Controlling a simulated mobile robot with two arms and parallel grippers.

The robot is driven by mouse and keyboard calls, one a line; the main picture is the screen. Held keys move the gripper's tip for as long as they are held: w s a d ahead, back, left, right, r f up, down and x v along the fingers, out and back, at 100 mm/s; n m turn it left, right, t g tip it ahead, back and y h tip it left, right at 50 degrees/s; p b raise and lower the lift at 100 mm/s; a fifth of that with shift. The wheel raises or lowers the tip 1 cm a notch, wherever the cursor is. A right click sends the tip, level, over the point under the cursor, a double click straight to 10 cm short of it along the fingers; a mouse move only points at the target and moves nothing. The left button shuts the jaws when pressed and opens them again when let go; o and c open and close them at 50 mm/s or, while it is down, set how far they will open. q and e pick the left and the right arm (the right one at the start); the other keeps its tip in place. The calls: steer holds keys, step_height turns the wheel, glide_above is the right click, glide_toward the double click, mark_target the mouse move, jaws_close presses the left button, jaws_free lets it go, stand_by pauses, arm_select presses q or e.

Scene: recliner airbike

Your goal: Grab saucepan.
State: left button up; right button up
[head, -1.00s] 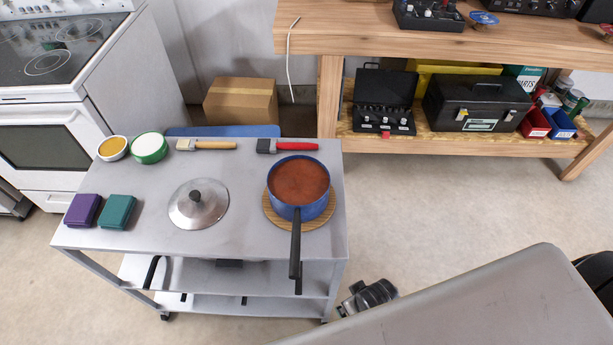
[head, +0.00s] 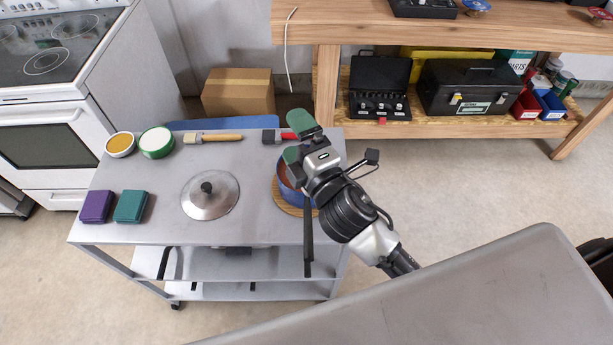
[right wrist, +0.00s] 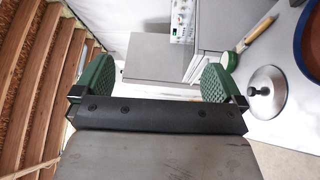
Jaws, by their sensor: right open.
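The blue saucepan (head: 285,190) with reddish-brown contents sits on a round wooden trivet (head: 292,207) at the right end of the metal cart. Its dark handle (head: 308,240) points toward the front edge and beyond it. My right gripper (head: 296,138) is open and empty above the saucepan's far right side, hiding much of the pan. In the right wrist view its green pads (right wrist: 158,80) are spread wide with nothing between them, and part of the saucepan (right wrist: 312,40) shows at the right edge. My left gripper is not in view.
The cart top (head: 170,220) also holds a metal lid (head: 210,200), two brushes, two small bowls, and a purple (head: 97,206) and a teal block (head: 131,206). A wooden workbench (head: 430,32) stands behind right. Open floor lies right of the cart.

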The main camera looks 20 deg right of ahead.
steer(key=s+a+r+n+g+y, duration=0.1)
steer(key=a+r+n+g+y, duration=0.15)
steer(key=a+n+y, duration=0.5)
steer(key=s+a+r+n+g+y, duration=0.1)
steer(key=a+r+n+g+y, duration=0.3)
steer(key=n, duration=0.6)
steer(key=s+a+f+n+g+y, duration=0.35)
steer(key=n+g, duration=0.55)
steer(key=n, duration=0.7)
steer(key=n+g+h, duration=0.4)
steer(key=n+h, duration=1.1)
steer(key=h, duration=0.4)
glide_above(307, 201)
steer(key=w, duration=0.1)
steer(key=shift+t, duration=0.25)
step_height(307, 201, down, 15)
steer(key=shift+w+a+r, duration=0.1)
steer(key=shift+w+r, duration=0.05)
steer(key=shift+n, duration=0.25)
steer(key=f, duration=0.1)
steer(key=f+p, duration=0.1)
steer(key=f, duration=0.2)
steer(key=shift+d+f+p, duration=0.15)
steer(key=shift+d+p, duration=0.2)
steer(key=shift+w+f+p, duration=0.1)
steer(key=shift+f+p, duration=0.5)
steer(key=shift+f, duration=2.6)
